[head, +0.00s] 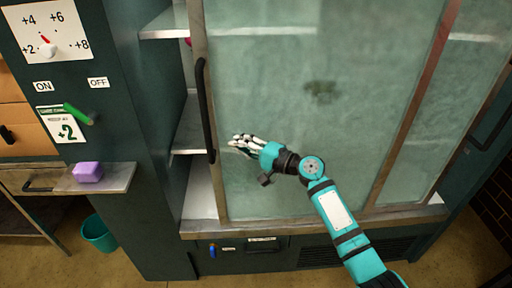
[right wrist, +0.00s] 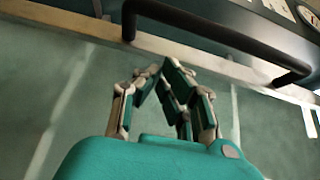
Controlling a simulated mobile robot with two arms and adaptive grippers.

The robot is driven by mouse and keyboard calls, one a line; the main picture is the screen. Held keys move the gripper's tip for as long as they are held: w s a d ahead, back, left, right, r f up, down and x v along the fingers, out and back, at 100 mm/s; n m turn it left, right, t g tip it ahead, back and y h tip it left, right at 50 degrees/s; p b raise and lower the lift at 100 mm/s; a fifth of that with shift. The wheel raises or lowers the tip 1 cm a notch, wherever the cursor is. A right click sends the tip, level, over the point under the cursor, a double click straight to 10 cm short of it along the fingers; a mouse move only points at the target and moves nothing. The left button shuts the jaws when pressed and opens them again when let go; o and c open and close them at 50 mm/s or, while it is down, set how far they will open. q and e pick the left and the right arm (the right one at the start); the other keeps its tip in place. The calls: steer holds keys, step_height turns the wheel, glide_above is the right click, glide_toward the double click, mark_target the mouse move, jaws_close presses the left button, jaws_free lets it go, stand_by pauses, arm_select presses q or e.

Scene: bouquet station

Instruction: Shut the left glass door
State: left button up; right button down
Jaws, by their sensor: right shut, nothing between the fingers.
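The left glass door (head: 310,120) is a frosted pane in a metal frame, seen in the head view. It stands partly open, with an uncovered strip of cabinet to its left. Its black bar handle (head: 206,110) is on the door's left edge and also crosses the top of the right wrist view (right wrist: 215,38). My right gripper (head: 236,146) is shut and empty, in front of the glass just right of the handle's lower end. In the wrist view its fingertips (right wrist: 160,72) are apart from the handle. My left gripper is not in view.
Shelves (head: 165,33) show in the opening. The right glass door's handle (head: 493,125) is at the far right. On the left are a dial panel (head: 62,18), a green lever (head: 77,113), a small ledge (head: 118,178) with a purple block (head: 88,172), and a teal bin (head: 98,235).

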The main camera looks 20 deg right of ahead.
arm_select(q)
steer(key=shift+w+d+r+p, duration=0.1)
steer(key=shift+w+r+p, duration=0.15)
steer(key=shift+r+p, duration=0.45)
arm_select(e)
steer(key=a, duration=0.3)
steer(key=shift+a, duration=0.4)
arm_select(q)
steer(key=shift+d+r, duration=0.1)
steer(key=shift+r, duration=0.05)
arm_select(e)
steer(key=shift+a, duration=0.1)
